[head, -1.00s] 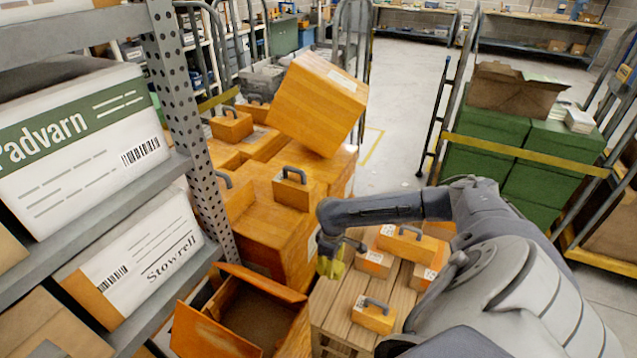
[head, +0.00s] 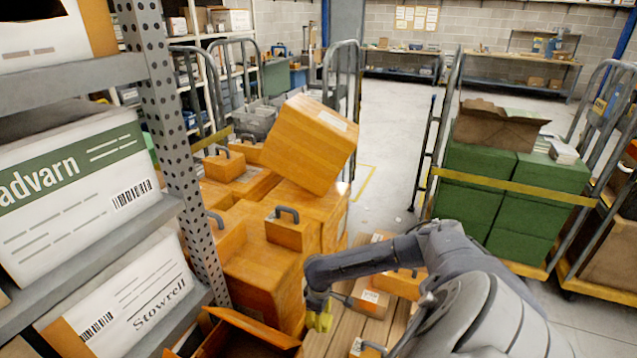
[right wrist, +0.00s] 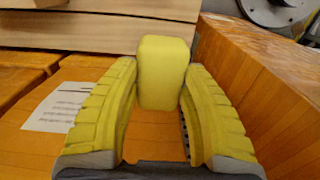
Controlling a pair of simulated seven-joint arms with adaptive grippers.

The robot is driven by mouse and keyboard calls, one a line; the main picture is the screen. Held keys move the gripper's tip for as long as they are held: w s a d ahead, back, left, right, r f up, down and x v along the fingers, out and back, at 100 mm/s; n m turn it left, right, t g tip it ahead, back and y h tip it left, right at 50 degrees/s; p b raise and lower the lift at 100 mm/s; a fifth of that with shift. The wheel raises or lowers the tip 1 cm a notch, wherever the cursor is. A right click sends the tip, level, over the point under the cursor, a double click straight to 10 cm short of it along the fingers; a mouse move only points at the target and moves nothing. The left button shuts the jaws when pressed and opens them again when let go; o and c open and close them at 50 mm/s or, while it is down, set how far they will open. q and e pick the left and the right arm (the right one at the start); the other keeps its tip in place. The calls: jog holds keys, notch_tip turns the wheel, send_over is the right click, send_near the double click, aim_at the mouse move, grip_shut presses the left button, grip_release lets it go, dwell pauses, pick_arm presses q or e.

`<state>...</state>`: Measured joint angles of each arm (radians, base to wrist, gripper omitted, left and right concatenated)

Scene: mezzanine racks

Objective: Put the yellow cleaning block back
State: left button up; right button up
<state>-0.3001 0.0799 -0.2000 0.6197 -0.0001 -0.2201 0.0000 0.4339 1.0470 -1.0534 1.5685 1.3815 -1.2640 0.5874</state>
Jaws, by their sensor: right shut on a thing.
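The yellow cleaning block (right wrist: 162,72) stands between the yellow ribbed fingers of my right gripper (right wrist: 160,105), which are shut on its sides; its upper part rises above the fingertips. In the head view my right gripper (head: 318,322) is at the left edge of the wooden slatted top (head: 345,325), beside the stack of orange cases. The block cannot be told apart from the yellow fingers there. My left gripper is not in view.
Orange handled cases (head: 290,232) are stacked left of my right gripper, with a large tilted orange box (head: 308,143) on top. An open orange box (head: 240,338) lies low in front. A grey perforated rack post (head: 178,130) stands left. Green boxes (head: 480,165) fill a cart at right.

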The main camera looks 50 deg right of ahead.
notch_tip(320, 180, down, 17)
jog(key=shift+f, duration=0.2)
dwell(0.6)
jog(key=shift+f, duration=0.1)
jog(key=o, duration=1.1)
jog(key=shift+c, duration=0.2)
notch_tip(320, 180, up, 12)
